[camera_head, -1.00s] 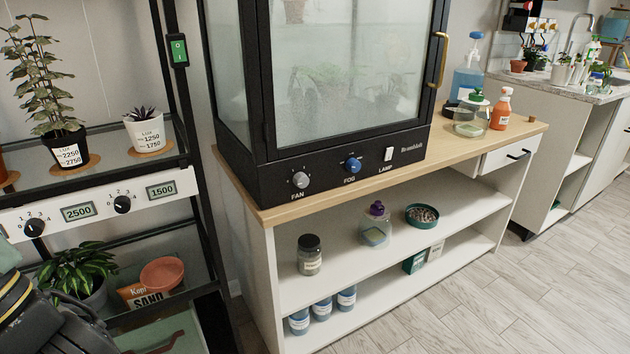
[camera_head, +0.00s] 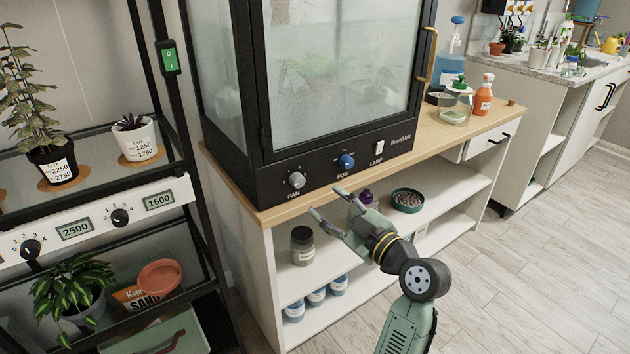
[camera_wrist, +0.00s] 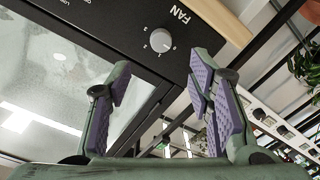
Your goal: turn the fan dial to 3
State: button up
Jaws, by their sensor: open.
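The fan dial (camera_head: 296,180) is a grey knob above the word FAN, on the black front panel (camera_head: 320,172) of the glass cabinet. In the wrist view the fan dial (camera_wrist: 161,40) shows upside down, beyond my fingertips and between them, with small marks around it. Its exact setting is too small to read. My gripper (camera_head: 325,201) is open and empty, in front of the cabinet and below the panel, apart from the dial. In the wrist view the two purple-padded fingers (camera_wrist: 160,82) stand wide apart.
A blue fog dial (camera_head: 346,160) and a white lamp switch (camera_head: 377,147) sit right of the fan dial. The wooden top's edge (camera_head: 270,215) juts out below the panel. A plant rack (camera_head: 100,205) stands at the left. The floor at the right is clear.

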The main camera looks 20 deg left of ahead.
aim_at(300, 182)
jog(key=p+x, duration=0.2)
jog(key=x, duration=0.7)
jog(key=shift+s+r, duration=0.1)
jog(key=shift+s, duration=0.05)
jog(key=shift+p+x, duration=0.3)
jog(key=shift+x, duration=0.55)
grip_shut()
